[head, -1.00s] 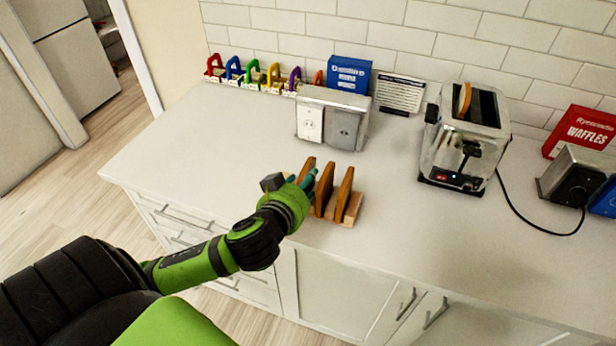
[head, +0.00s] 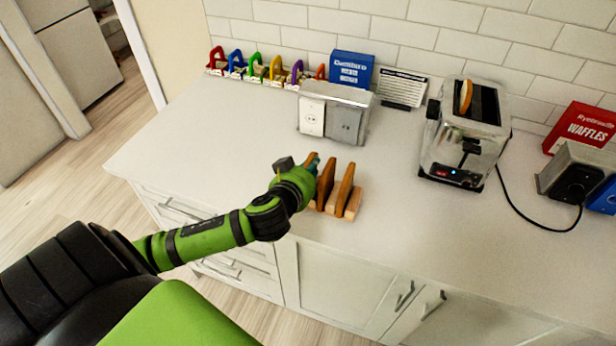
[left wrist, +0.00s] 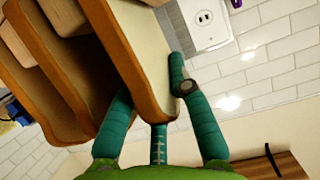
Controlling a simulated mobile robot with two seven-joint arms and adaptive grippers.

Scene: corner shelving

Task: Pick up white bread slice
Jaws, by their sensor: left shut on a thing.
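Several bread slices with brown crusts stand upright in a wooden rack (head: 352,207) on the counter. My left gripper (head: 308,168) is at the rack's left end, shut on the leftmost slice, which it mostly hides in the head view. In the left wrist view, this white bread slice (left wrist: 150,62) has a pale face and brown crust and lies between the green fingers of the gripper (left wrist: 150,112). Other slices (left wrist: 45,80) stand beside it, close to one finger. I cannot tell whether the held slice is clear of the rack. My right gripper is not in view.
A chrome toaster (head: 460,145) with a slice (head: 465,97) in one slot stands to the right, its cord trailing across the counter. A metal outlet box (head: 335,115) stands behind the rack. Coloured padlock-like items (head: 255,68) line the back wall. Counter left of the rack is clear.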

